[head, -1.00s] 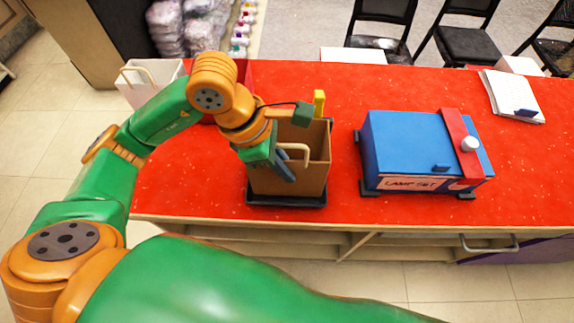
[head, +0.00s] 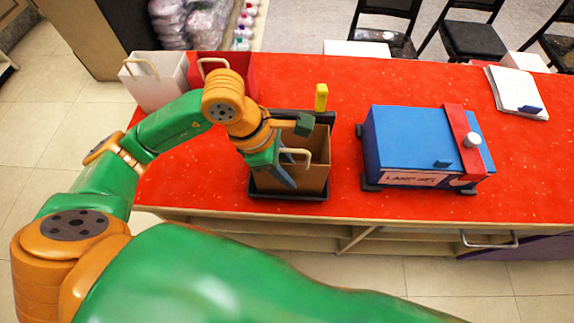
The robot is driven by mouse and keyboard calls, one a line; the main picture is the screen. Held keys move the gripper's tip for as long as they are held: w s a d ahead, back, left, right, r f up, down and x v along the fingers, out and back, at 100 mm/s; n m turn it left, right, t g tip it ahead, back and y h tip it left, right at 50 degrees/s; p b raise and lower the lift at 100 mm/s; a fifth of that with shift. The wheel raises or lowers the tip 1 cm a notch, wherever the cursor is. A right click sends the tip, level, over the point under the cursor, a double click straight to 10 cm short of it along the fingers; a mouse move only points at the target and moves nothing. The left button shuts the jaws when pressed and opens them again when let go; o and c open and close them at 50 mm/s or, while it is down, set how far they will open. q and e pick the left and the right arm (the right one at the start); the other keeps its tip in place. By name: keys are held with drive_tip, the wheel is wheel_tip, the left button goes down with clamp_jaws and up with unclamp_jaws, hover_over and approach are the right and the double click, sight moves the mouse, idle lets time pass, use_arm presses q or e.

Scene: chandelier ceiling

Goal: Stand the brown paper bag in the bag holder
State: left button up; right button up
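The brown paper bag (head: 308,171) stands upright in the black bag holder (head: 290,195) on the red counter. The holder's low tray edge shows along the bag's base, and its dark back with a yellow piece rises behind. My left gripper (head: 287,178) is at the bag's left front side, pointing down, beside the bag's looped handle. Its fingers overlap the bag in the picture, and I cannot tell whether they are open or shut. The arm hides the bag's left part. My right gripper is not in view.
A white bag (head: 152,88) and a red bag (head: 240,75) stand at the counter's back left, behind my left arm. A blue box (head: 410,140) with a red strap stands to the right. Papers (head: 515,95) lie at the far right. The counter's front middle is clear.

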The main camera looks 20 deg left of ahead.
use_arm(q)
drive_tip(key=shift+r+p, duration=0.35)
drive_tip(key=shift+p, duration=0.05)
drive_tip(key=v, duration=1.1)
drive_tip(key=shift+s+a+r, duration=0.1)
drive_tip(key=shift+a+r, duration=0.15)
drive_tip(key=shift+r, duration=0.05)
